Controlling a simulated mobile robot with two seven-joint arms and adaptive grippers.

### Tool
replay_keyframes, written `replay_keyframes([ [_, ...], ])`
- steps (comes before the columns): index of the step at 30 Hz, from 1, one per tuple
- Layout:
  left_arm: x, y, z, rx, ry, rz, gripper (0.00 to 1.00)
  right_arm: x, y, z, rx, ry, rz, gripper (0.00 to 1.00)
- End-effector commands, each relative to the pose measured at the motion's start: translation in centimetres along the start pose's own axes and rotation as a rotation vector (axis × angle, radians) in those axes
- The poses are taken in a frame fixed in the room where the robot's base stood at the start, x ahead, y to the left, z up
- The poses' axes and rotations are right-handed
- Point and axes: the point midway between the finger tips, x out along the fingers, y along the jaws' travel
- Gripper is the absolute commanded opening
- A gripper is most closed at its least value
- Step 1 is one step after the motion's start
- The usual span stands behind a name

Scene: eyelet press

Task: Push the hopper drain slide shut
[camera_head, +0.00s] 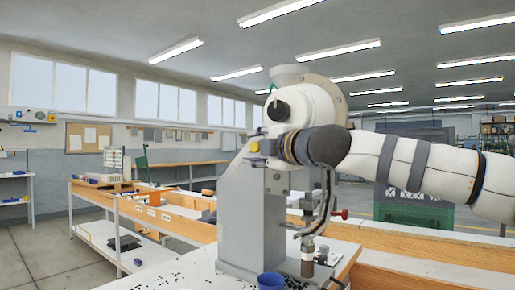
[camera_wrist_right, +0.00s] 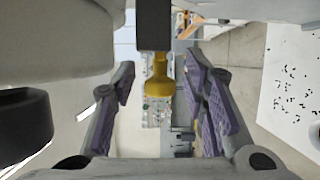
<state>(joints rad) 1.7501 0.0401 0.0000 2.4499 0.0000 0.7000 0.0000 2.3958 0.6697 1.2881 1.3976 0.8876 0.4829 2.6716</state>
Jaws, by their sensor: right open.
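The grey press (camera_head: 250,205) stands on the bench, with a pale funnel-like hopper (camera_head: 287,75) on top. A yellow knob (camera_head: 255,147) shows on the left side of the press head. In the right wrist view the yellow knob (camera_wrist_right: 158,82) sits at the end of a dark grey bar (camera_wrist_right: 153,25), which looks like the drain slide. My right gripper (camera_wrist_right: 163,92) is open, its purple-padded fingers on either side of the knob with gaps. In the head view my right arm (camera_head: 420,165) crosses the press head and hides part of it. My left gripper is out of view.
A blue cup (camera_head: 270,281) stands at the foot of the press. Small dark pieces (camera_wrist_right: 288,90) are scattered on the white bench top. A long wooden-edged bench (camera_head: 170,215) with items extends at left. A red knob (camera_head: 341,214) sticks out right of the press.

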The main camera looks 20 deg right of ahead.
Motion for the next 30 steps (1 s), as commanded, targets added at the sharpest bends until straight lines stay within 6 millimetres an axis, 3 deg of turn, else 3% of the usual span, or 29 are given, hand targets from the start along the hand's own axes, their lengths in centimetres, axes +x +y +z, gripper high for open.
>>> replay_keyframes([
  [4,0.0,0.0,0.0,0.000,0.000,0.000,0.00,-1.7,0.0,0.1,0.001,0.001,0.000,0.40],
  [12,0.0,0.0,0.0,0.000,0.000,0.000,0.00,-8.9,0.1,0.1,0.000,0.000,0.004,0.40],
  [15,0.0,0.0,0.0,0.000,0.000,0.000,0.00,-10.7,0.1,0.1,0.002,-0.001,0.002,0.40],
  [20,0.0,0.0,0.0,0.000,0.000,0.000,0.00,-11.9,0.0,0.1,0.000,-0.001,0.001,0.40],
  [30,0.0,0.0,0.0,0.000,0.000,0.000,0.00,-12.0,0.0,0.0,0.000,-0.001,0.000,0.40],
])
